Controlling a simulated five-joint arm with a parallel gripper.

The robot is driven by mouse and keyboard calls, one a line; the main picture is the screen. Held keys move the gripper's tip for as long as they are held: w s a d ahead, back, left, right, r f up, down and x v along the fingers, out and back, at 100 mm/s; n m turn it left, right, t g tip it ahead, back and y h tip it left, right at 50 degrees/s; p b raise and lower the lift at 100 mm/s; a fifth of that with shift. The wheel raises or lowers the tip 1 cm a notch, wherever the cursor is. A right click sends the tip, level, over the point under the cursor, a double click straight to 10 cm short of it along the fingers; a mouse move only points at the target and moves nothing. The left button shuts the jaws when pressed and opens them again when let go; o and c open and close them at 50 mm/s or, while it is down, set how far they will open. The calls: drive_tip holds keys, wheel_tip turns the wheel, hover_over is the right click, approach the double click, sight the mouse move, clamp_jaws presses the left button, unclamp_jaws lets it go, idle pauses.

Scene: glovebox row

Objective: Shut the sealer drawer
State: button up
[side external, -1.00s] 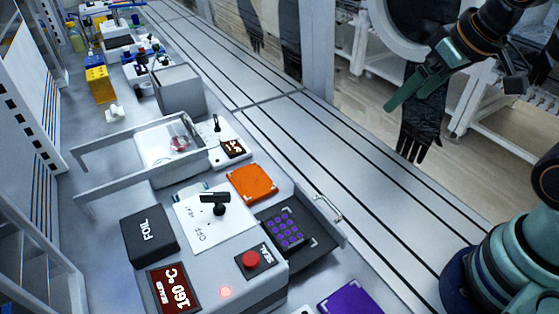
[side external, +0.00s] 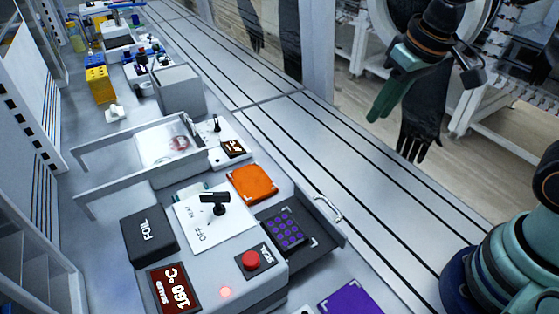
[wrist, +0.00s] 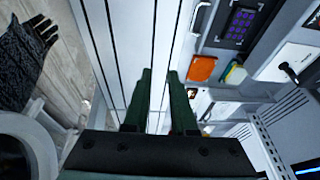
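The sealer drawer (side external: 335,240) stands pulled out from the grey sealer (side external: 215,262), with a metal handle (side external: 328,208) on its front. A dark plate with purple dots (side external: 285,229) lies in it. In the wrist view the drawer (wrist: 262,22) is at the top right, its handle (wrist: 200,17) to its left. My gripper (side external: 377,118) hangs in the air at the upper right, well away from the drawer and touching nothing. In the wrist view my gripper's (wrist: 159,74) two green fingers are apart with nothing between them.
An orange block (side external: 252,183) and a black foil box (side external: 150,235) sit on or beside the sealer. A purple block (side external: 352,298) lies in front of it. The slotted metal strip (side external: 300,130) beside the drawer is clear. A black glove (side external: 422,120) hangs near my gripper.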

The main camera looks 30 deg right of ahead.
sight(328, 202)
drive_tip(key=w+a+f+g, duration=0.1)
drive_tip(key=a+f+g, duration=0.2)
drive_tip(key=a+f, duration=0.45)
drive_tip(key=shift+h, duration=0.3)
drive_tip(key=f, duration=1.1)
drive_tip(key=shift+a, duration=0.35)
drive_tip(key=shift+c, duration=0.3)
clamp_jaws()
drive_tip(key=shift+a, duration=0.1)
